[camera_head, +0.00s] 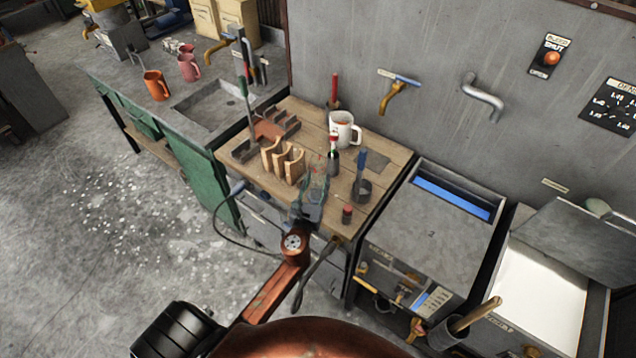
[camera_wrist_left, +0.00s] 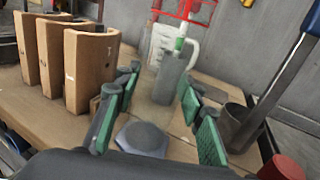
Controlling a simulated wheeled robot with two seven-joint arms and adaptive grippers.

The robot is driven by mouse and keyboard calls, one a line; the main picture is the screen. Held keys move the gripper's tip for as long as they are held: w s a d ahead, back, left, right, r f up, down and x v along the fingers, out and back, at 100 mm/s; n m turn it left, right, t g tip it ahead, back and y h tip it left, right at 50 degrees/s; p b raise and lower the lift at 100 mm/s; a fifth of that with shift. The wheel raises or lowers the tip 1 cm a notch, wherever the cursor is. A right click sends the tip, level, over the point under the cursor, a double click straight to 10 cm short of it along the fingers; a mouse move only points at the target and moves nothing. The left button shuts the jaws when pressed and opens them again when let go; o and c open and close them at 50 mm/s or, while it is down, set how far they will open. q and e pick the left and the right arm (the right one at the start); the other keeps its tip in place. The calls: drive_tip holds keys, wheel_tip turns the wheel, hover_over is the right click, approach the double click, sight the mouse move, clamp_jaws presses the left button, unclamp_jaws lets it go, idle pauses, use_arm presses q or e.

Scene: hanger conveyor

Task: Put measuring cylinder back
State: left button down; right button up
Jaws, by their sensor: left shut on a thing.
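The measuring cylinder (camera_head: 319,171) is a clear, upright glass tube above the wooden worktop, and its outline is faint. My left gripper (camera_head: 311,203) is shut on it near the front edge of the worktop. In the left wrist view, the green-padded fingers (camera_wrist_left: 160,90) stand on either side of the see-through tube. A grey hexagonal piece (camera_wrist_left: 142,139) shows low between them; I cannot tell whether it is the cylinder's base. My right gripper is not in view.
Wooden holders (camera_head: 283,160) stand left of the gripper. A dark bottle (camera_head: 334,158), a white mug (camera_head: 344,129), a pot with a blue-handled tool (camera_head: 361,188) and a small red-topped jar (camera_head: 347,214) stand behind and right. A metal machine (camera_head: 440,220) adjoins the worktop.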

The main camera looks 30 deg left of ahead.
use_arm(q)
drive_tip(key=shift+r, duration=0.15)
drive_tip(key=c, duration=1.3)
unclamp_jaws()
drive_tip(key=shift+f, duration=0.2)
drive_tip(key=shift+o, duration=0.2)
drive_tip(key=shift+r, duration=0.2)
drive_tip(key=v, duration=1.2)
